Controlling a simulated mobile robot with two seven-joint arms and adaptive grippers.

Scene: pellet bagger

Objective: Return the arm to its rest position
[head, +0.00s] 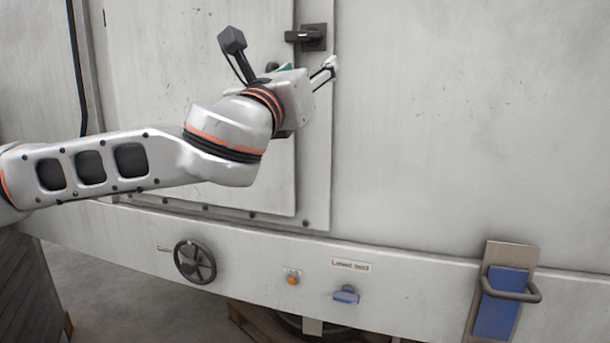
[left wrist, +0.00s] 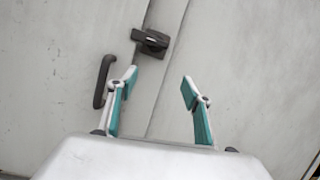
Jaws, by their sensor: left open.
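My left arm reaches in from the left in the head view, raised in front of the machine's door. My left gripper (head: 328,70) is just below the black latch (head: 312,37), seen partly side-on. In the left wrist view my left gripper (left wrist: 159,86) is open, its two teal-lined fingers apart with nothing between them. The latch (left wrist: 151,42) is ahead of the fingers, and a black door handle (left wrist: 103,82) is just left of the left finger. I cannot tell the exact gap to the door. My right gripper is in neither view.
Below the door are a black handwheel (head: 195,262), an orange button (head: 292,280) and a blue knob (head: 346,294). A blue panel with a metal bar handle (head: 511,290) juts out at the lower right. The machine's wall right of the gripper is clear.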

